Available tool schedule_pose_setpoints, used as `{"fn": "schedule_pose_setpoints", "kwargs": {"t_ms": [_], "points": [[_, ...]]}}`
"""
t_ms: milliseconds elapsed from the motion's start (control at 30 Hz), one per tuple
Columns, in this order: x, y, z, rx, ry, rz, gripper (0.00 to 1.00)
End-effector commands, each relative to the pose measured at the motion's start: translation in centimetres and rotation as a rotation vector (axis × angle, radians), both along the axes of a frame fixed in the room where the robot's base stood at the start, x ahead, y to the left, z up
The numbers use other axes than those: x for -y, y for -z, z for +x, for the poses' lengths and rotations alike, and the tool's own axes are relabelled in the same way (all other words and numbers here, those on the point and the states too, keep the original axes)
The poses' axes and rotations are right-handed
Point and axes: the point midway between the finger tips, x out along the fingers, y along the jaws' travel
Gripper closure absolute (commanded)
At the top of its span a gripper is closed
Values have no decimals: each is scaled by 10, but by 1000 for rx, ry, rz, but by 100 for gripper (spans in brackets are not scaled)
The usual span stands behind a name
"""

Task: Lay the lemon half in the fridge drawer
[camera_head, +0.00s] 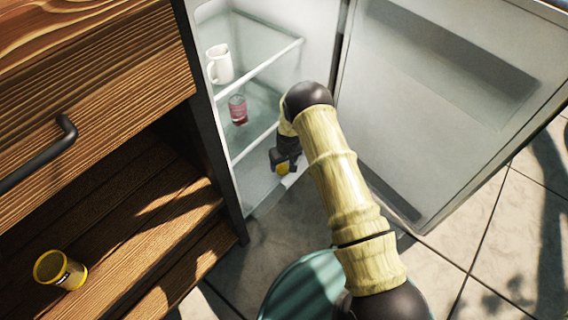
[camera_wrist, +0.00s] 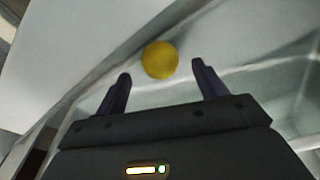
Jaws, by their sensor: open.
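The lemon half (camera_wrist: 161,60) shows as a round yellow shape in the wrist view, just beyond and between the fingertips. A small yellow part of it (camera_head: 282,168) also shows in the head view beside my gripper. My gripper (camera_wrist: 160,80) is open, with a dark finger on each side and a gap between them. In the head view my gripper (camera_head: 286,160) is low inside the open fridge. The pale surface around the lemon half looks like the fridge drawer (camera_wrist: 245,80), at the fridge bottom. I cannot tell whether the lemon half touches a finger.
The fridge door (camera_head: 440,110) stands open on the right. A white mug (camera_head: 220,65) and a red-pink jar (camera_head: 238,109) stand on the glass shelves above my gripper.

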Motion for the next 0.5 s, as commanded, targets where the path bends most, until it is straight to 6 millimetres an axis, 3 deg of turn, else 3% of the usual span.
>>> {"fn": "schedule_pose_setpoints", "kwargs": {"t_ms": [33, 300, 500], "points": [[1, -17, -1, 1, 1, 1, 29], [6, -69, -8, -1, 2, 1, 29], [8, -90, -11, 0, 2, 0, 29]]}}
